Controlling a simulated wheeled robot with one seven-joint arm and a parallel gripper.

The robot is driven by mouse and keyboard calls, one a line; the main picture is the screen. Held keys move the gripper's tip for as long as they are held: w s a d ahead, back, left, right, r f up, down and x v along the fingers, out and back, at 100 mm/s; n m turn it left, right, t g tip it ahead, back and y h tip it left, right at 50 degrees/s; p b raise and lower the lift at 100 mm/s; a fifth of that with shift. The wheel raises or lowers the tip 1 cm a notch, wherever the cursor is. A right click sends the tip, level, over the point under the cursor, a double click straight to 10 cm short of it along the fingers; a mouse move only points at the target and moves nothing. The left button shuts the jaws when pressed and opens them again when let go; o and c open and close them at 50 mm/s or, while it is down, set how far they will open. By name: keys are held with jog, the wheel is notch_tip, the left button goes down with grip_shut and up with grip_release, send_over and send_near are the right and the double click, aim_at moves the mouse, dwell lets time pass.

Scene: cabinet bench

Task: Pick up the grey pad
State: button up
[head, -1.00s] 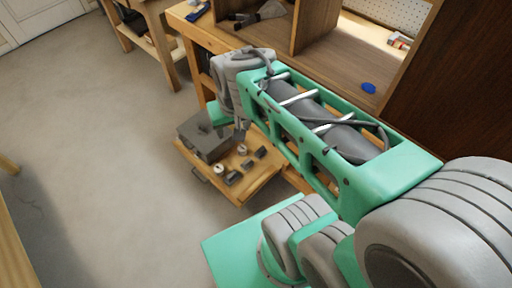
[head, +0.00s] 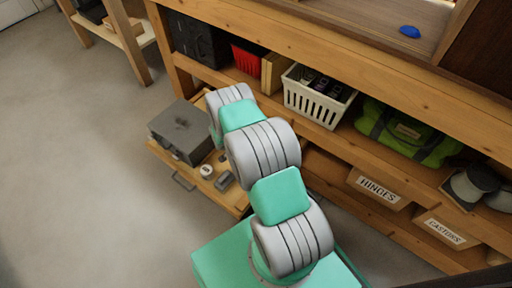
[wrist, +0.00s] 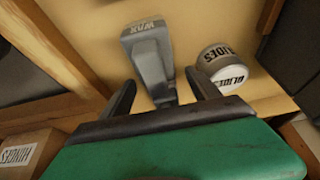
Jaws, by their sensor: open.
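A small grey block (wrist: 148,60) with pale lettering lies on the wooden drawer floor in the wrist view; it is probably the grey pad, but I cannot be sure. My gripper (wrist: 162,92) is open, with its dark fingers on either side of the block's near end. Whether the fingers touch it, I cannot tell. In the head view my arm hides the gripper, and a small grey piece (head: 225,181) shows in the drawer beside my arm.
A white round tub marked GLIDES (wrist: 225,70) stands close right of the right finger. A large grey box (head: 183,132) fills the drawer's left part. The open drawer's front (head: 215,194) has a handle. Shelves with a white basket (head: 318,100) and a green bag (head: 408,135) stand behind.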

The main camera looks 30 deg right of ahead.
jog(key=w+d+b, duration=0.1)
jog(key=d, duration=0.1)
jog(key=w+d+f+b, duration=0.1)
jog(key=d, duration=0.2)
jog(key=w+d, duration=0.1)
jog(key=d, duration=0.2)
jog(key=shift+d+f+b, duration=0.15)
jog(key=shift+d+b, duration=0.1)
jog(key=shift+b, duration=0.15)
jog(key=shift+c, duration=0.2)
jog(key=c, duration=1.5)
jog(key=shift+o, duration=0.2)
jog(key=shift+r, duration=0.2)
jog(key=shift+r+p, duration=0.65)
jog(key=shift+r, duration=0.05)
jog(key=a, duration=0.1)
jog(key=w+a, duration=0.1)
jog(key=w+a+p, duration=0.1)
jog(key=shift+w+a+r, duration=0.2)
jog(key=shift+r, duration=0.05)
notch_tip(320, 180, up, 13)
jog(key=p, duration=0.4)
jog(key=shift+s, duration=0.15)
